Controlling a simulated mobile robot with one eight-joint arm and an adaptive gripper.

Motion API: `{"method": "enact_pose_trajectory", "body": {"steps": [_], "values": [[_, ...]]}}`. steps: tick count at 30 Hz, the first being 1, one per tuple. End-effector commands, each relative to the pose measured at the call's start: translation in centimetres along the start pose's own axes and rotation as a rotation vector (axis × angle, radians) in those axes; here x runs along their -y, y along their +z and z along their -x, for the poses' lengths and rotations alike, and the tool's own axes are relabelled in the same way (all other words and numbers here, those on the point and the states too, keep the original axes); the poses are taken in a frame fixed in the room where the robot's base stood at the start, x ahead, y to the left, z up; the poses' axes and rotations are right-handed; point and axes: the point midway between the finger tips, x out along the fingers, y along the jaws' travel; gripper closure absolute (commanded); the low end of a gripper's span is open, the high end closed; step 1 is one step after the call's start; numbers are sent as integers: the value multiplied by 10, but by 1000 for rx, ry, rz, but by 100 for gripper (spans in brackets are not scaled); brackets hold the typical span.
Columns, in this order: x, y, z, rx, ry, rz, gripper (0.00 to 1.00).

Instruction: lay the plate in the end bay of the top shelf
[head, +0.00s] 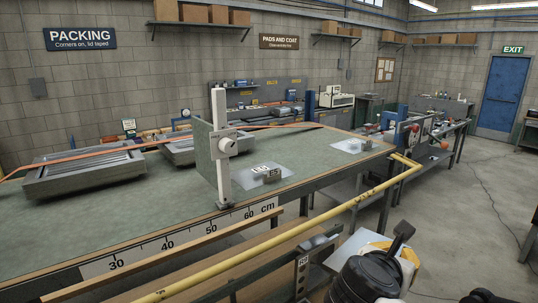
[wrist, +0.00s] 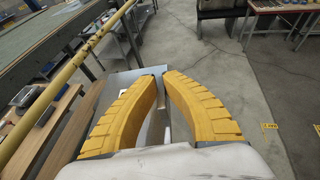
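The boards also show in the wrist view (wrist: 50,130).
A yellow rail (head: 300,232) crosses above the boards. An upright white post gauge (head: 220,150) stands on the bench, with grey trays (head: 85,172) behind it at left. Another clear sheet (head: 352,146) lies farther right. Open concrete floor (head: 450,220) is at right.

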Motion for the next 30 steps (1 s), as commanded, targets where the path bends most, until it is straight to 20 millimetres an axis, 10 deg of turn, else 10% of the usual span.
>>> {"method": "enact_pose_trajectory", "body": {"steps": [3,18,30], "values": [[-23,-62,-35,1,61,25,100],[-101,-253,-131,1,308,127,100],[-118,-299,-150,1,379,157,100]]}}
